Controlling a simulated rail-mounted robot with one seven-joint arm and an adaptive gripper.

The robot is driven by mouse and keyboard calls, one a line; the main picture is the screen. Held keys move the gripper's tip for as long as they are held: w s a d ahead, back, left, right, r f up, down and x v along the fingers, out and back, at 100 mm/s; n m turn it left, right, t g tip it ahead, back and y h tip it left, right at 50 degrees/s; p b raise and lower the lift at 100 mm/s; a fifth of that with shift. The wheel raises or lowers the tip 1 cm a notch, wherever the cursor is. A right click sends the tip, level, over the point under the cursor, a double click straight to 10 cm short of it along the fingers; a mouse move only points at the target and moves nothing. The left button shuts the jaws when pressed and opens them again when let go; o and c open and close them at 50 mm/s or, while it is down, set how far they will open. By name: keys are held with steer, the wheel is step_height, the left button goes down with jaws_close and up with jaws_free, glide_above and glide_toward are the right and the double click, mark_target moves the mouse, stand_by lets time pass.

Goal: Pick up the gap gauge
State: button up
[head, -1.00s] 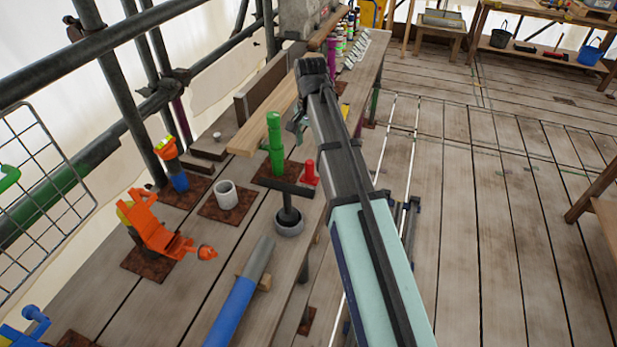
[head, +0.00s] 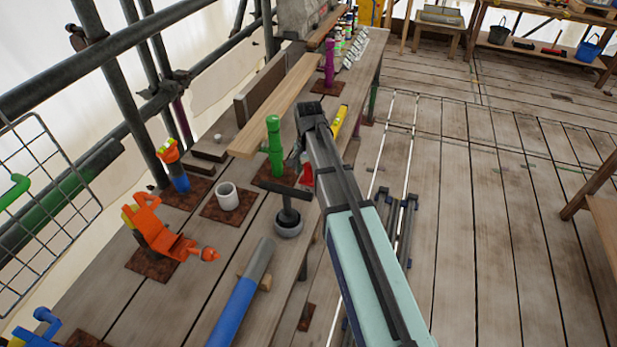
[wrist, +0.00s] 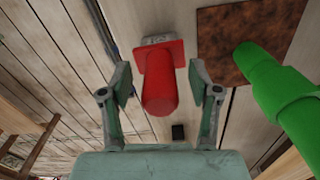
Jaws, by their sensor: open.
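A red piece with a round handle and a flat square end (wrist: 160,85) is probably the gap gauge. In the wrist view it lies between the two spread fingers of my gripper (wrist: 160,78), with a gap visible on each side. In the head view the red piece (head: 306,172) stands near the bench's right edge, beside a green turned piece (head: 274,148). My gripper (head: 301,150) is just above it and hides part of it. My gripper is open and holds nothing.
The green piece also shows close at the right in the wrist view (wrist: 285,95). A yellow level (head: 340,120) lies beyond my arm.

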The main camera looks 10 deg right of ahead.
steer(key=shift+f, duration=0.9)
jaws_close()
steer(key=shift+r, duration=0.1)
